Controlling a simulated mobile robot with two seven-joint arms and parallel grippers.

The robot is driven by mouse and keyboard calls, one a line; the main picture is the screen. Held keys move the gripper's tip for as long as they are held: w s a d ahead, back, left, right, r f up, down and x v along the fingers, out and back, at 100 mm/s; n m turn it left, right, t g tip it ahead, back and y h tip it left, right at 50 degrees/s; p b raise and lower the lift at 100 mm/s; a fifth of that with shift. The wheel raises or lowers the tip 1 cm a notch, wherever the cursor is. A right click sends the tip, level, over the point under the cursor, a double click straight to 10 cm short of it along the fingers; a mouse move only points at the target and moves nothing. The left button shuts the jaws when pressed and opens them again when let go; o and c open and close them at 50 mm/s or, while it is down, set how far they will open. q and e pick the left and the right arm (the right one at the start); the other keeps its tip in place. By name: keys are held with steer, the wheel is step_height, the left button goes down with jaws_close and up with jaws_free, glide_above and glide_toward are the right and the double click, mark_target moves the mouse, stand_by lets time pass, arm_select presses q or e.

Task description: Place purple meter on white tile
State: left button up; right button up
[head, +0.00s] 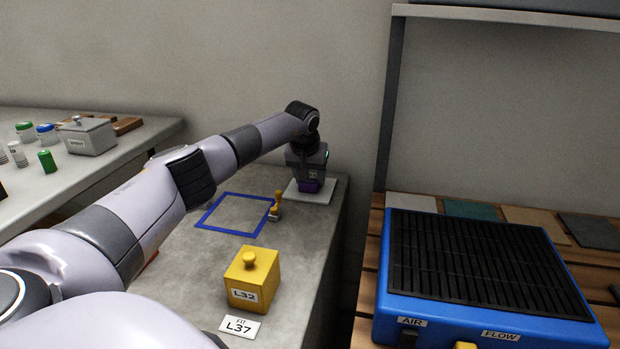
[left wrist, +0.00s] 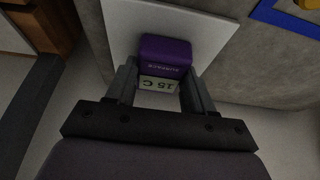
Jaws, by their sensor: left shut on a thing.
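The purple meter (head: 309,185) is at the far end of the concrete counter, over the white tile (head: 298,197). In the left wrist view the purple meter (left wrist: 166,54) carries a label reading "15 C" and sits between the fingers, with the white tile (left wrist: 211,35) behind it. My left gripper (head: 310,172) points down and is shut on the meter. Whether the meter touches the tile cannot be told. My right gripper is not in view.
A blue square outline (head: 237,231), a small stamp (head: 276,206) and a yellow box (head: 252,280) labelled L32 are on the counter. A blue air-flow unit (head: 480,281) stands on slats at right. A grey box (head: 90,136) and several vials are at left.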

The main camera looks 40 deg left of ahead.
arm_select(q)
steer(key=shift+f, duration=0.1)
steer(key=o, duration=1.2)
steer(key=shift+r, duration=0.4)
steer(key=p+v, duration=0.3)
steer(key=v, duration=0.8)
steer(key=shift+s+d+r, duration=0.1)
steer(key=shift+s+r, duration=0.05)
steer(key=shift+r, duration=0.15)
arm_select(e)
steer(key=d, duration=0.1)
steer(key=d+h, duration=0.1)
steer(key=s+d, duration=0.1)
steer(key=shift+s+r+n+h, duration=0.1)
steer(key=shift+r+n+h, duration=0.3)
